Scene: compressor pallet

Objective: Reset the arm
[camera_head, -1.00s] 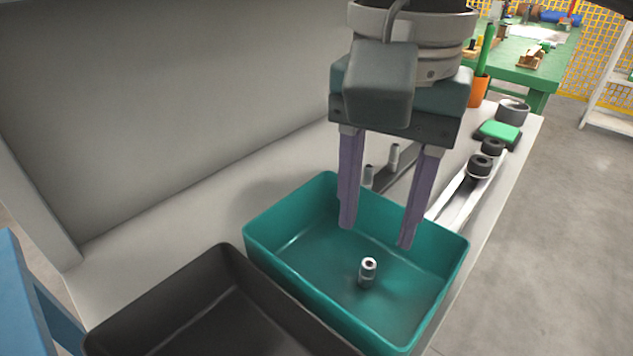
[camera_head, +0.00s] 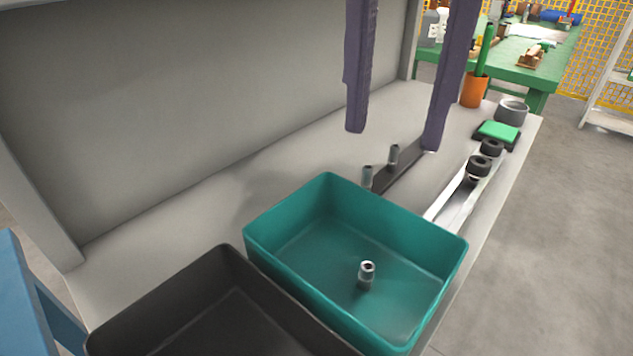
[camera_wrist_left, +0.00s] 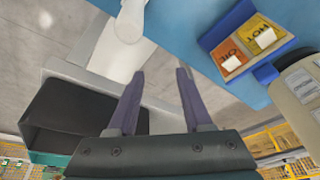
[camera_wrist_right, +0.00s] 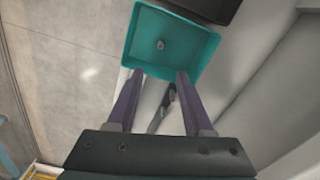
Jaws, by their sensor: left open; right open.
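My right gripper (camera_head: 395,138) is open and empty, with its two purple fingers hanging above the bench behind the teal bin (camera_head: 262,232). A small metal fitting (camera_head: 366,274) stands inside the teal bin. In the right wrist view my right gripper (camera_wrist_right: 156,74) points toward the teal bin (camera_wrist_right: 203,38), with the fitting (camera_wrist_right: 160,44) in it. My left gripper (camera_wrist_left: 161,70) is open and empty in the left wrist view. It is not visible in the head view.
A dark bin (camera_head: 222,262) stands beside the teal one. Behind are a dark rail with two metal fittings (camera_head: 368,177), black rings (camera_head: 480,165), a green block (camera_head: 499,131) and an orange cup (camera_head: 474,90). The grey back panel (camera_head: 190,100) borders the bench.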

